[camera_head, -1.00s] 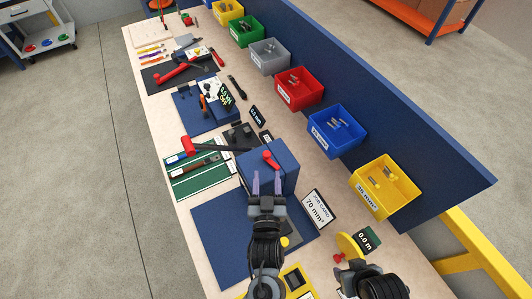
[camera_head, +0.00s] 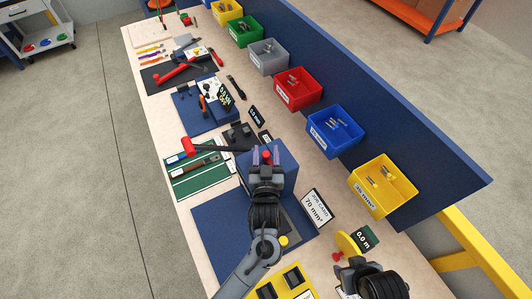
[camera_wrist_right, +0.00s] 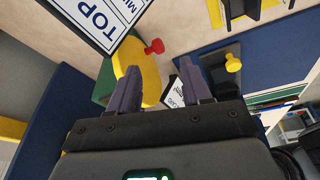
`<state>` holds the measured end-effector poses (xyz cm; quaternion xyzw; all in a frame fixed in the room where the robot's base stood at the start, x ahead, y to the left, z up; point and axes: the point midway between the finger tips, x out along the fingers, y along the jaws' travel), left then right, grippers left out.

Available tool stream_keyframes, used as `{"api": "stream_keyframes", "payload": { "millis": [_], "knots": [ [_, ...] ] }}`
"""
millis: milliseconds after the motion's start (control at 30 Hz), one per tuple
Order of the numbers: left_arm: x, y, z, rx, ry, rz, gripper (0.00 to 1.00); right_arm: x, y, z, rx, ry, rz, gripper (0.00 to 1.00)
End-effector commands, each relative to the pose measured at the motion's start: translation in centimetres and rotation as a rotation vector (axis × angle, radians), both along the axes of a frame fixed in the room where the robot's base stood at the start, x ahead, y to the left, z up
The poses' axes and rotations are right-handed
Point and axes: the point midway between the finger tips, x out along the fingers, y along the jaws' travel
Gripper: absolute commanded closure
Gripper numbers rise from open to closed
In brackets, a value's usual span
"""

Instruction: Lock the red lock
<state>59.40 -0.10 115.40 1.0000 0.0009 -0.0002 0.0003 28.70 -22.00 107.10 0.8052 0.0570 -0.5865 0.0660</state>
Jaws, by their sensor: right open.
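The red lock (camera_head: 266,155) is a small red handle on top of a blue box (camera_head: 287,172) in the head view. My left gripper (camera_head: 266,157) is over the box, its two purple fingers apart on either side of the red handle. Whether they touch it is too small to tell, and the gripper hides part of the handle and box.
A red knob (camera_wrist_right: 153,47) sits beside the yellow disc. A job card (camera_head: 317,205) stands right of the blue box. A red-handled tool (camera_head: 190,147) lies to its left. Coloured bins, including a yellow one (camera_head: 382,185), line the blue back panel.

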Motion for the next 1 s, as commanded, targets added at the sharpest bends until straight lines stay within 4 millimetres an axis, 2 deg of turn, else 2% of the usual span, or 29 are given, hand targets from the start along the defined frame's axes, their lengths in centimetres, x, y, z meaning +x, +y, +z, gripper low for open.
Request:
{"api": "stream_keyframes", "payload": {
  "millis": [33, 300, 333, 700, 967, 1000],
  "knots": [
    [-0.01, 0.01, 0.00, 0.000, 0.000, 0.000, 0.58, 0.01, 0.00, 0.00, 0.000, 0.000, 0.000, 0.52],
    [-0.03, 0.01, -0.01, 0.000, 0.000, 0.000, 0.99, 0.04, 0.05, 0.01, 0.002, -0.001, -0.002, 0.52],
    [-0.03, 0.01, -0.01, 0.000, 0.000, 0.000, 1.00, 0.04, 0.06, 0.02, 0.003, -0.001, -0.002, 0.52],
    [0.35, -0.29, 0.06, 0.002, -0.001, -0.129, 1.00, 0.06, 0.23, 0.81, 0.010, -0.001, -0.006, 0.52],
    [0.36, -0.38, -0.02, 0.001, 0.000, -0.135, 1.00, 0.06, 0.23, 0.76, 0.010, -0.001, -0.006, 0.52],
    [0.36, -0.38, -0.02, 0.001, 0.000, -0.135, 0.72, 0.06, 0.23, 0.76, 0.010, -0.001, -0.006, 0.52]
  ]
}}
